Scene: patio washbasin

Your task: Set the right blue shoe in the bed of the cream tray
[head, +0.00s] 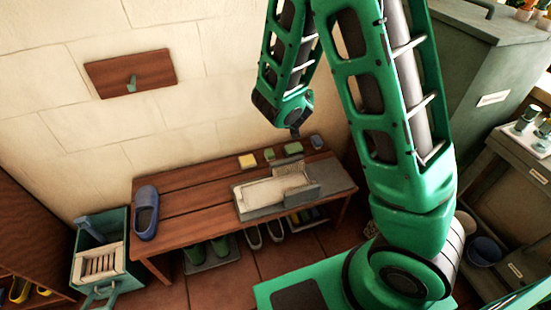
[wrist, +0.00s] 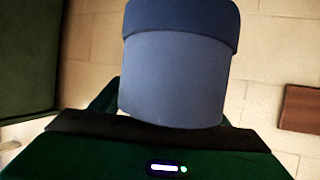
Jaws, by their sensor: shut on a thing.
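A blue shoe (head: 146,212) stands on the left end of the wooden bench. A tray with a cream bed (head: 264,192) and grey surround lies on the right half of the bench; nothing shows in its bed. In the wrist view my gripper (wrist: 170,122) is shut on a smooth blue thing (wrist: 175,80) with a darker blue band, which looks like the other blue shoe seen end-on. Most of its shape is hidden. A stretch of wall shows behind it. In the head view I cannot make out the gripper's fingers or the held shoe.
Sponge-like yellow and green blocks (head: 247,161) and a small blue item (head: 317,142) stand along the bench's back edge. Green boots (head: 221,247) and grey shoes (head: 254,237) are below. A green bin (head: 120,220) stands at left. The bench between shoe and tray is clear.

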